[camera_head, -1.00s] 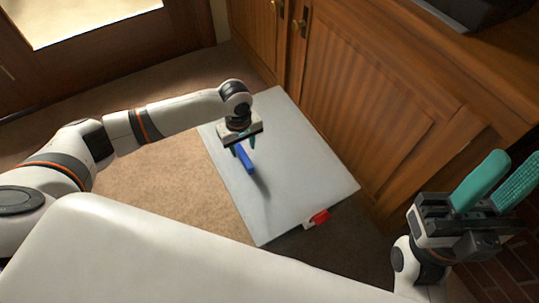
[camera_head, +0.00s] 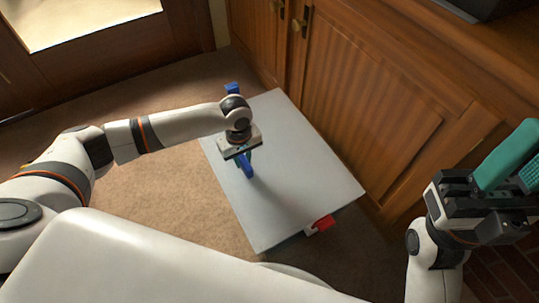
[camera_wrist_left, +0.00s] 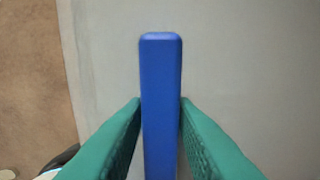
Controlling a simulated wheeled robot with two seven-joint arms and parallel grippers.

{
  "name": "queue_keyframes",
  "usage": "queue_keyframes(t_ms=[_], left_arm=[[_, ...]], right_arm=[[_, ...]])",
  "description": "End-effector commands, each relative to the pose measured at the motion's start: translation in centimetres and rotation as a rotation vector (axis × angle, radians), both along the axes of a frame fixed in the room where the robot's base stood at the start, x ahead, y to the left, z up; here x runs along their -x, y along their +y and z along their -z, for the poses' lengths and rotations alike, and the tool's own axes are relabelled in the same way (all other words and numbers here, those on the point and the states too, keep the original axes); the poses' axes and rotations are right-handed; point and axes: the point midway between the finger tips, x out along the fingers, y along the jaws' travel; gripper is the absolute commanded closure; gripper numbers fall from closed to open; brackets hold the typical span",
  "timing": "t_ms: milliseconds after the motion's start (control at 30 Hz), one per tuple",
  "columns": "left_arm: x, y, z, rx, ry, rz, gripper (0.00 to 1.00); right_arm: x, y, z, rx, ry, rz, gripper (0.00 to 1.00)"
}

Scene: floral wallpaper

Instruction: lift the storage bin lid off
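The storage bin lid (camera_head: 285,175) is a flat light grey panel low in front of me, seen from above. Its blue bar handle (camera_head: 249,172) stands near the middle and also fills the centre of the left wrist view (camera_wrist_left: 161,85). My left gripper (camera_head: 245,160) is down at the handle. In the left wrist view its two green fingers (camera_wrist_left: 160,105) press close on both sides of the bar. The lid hides the bin below it. My right gripper (camera_head: 518,170) is raised at the right edge, empty, its teal fingers apart and partly cut off.
A red clip (camera_head: 322,222) shows at the lid's near right edge, and a blue clip (camera_head: 232,89) at the far left. A wooden cabinet (camera_head: 375,95) stands close along the right side. Carpet (camera_head: 150,195) to the left is clear.

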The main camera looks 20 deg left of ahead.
Motion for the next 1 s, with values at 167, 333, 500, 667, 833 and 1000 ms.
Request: queue_keyframes(t_ms=[167, 333, 500, 667, 833, 1000], left_arm=[[0.0, 0.0, 0.0, 0.0, 0.0, 0.0, 1.0], [0.0, 0.0, 0.0, -0.001, 0.001, 0.0, 1.0], [0.0, 0.0, -0.1, 0.001, -0.001, 0.0, 1.0], [-0.1, -0.1, -1.0, 0.002, -0.002, 0.0, 1.0], [-0.1, -0.1, -4.0, 0.003, -0.003, 0.001, 1.0], [-0.1, -0.1, -7.3, 0.003, -0.002, 0.001, 1.0]], right_arm=[[0.0, 0.0, 0.0, 0.0, 0.0, 0.0, 0.65], [0.0, 0.0, 0.0, 0.0, -0.001, 0.0, 0.65], [0.0, 0.0, 0.0, 0.0, -0.001, 0.0, 0.65], [0.1, 0.0, -0.6, -0.002, -0.007, -0.001, 0.65], [0.5, -0.2, 0.4, -0.004, 0.073, -0.003, 0.65], [1.1, -0.3, 0.1, -0.009, 0.107, -0.006, 0.65]])
